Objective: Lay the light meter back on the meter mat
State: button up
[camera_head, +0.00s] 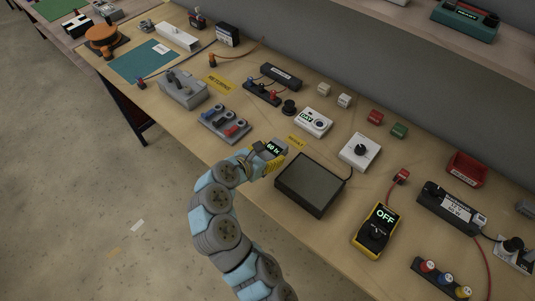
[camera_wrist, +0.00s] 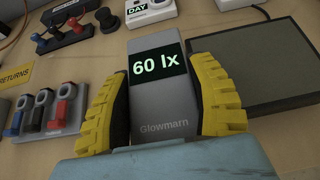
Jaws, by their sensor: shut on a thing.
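The light meter (camera_head: 273,148) is a grey slab with a dark screen reading 60 lx in green. In the wrist view the light meter (camera_wrist: 158,112) stands between the yellow pads of my gripper (camera_wrist: 165,95), with "Glowmarn" printed below the screen. My gripper (camera_head: 260,157) is shut on it, near the bench's front edge, just left of a dark flat panel (camera_head: 310,184). I cannot tell whether the meter touches the bench. A teal mat (camera_head: 133,67) lies on the far left of the bench; no label shows it as the meter mat.
A grey block with blue and red clips (camera_head: 224,125) stands left of my gripper. A white DAY box (camera_head: 313,121) and a white knob box (camera_head: 359,152) stand behind. A yellow meter reading OFF (camera_head: 377,230) lies right. A yellow RETURNS label (camera_head: 219,83) lies flat.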

aim_at(268, 149)
jog(key=w+f, duration=0.4)
jog(key=w, duration=0.1)
jog(key=shift+a+f+b, duration=0.3)
jog(key=shift+f, duration=0.05)
jog(key=shift+w+f, duration=0.55)
jog(key=shift+f, duration=0.25)
jog(key=shift+w+f+b, duration=0.15)
jog(key=shift+f+b, duration=0.2)
jog(key=shift+f, duration=1.3)
jog(key=shift+a+f, duration=0.1)
jog(key=o, duration=1.2)
jog(key=shift+a+r, duration=0.1)
jog(key=shift+r, duration=0.1)
jog(key=v, duration=1.1)
jog(key=shift+s+a+r+p, duration=0.15)
jog(key=shift+s+p, duration=0.2)
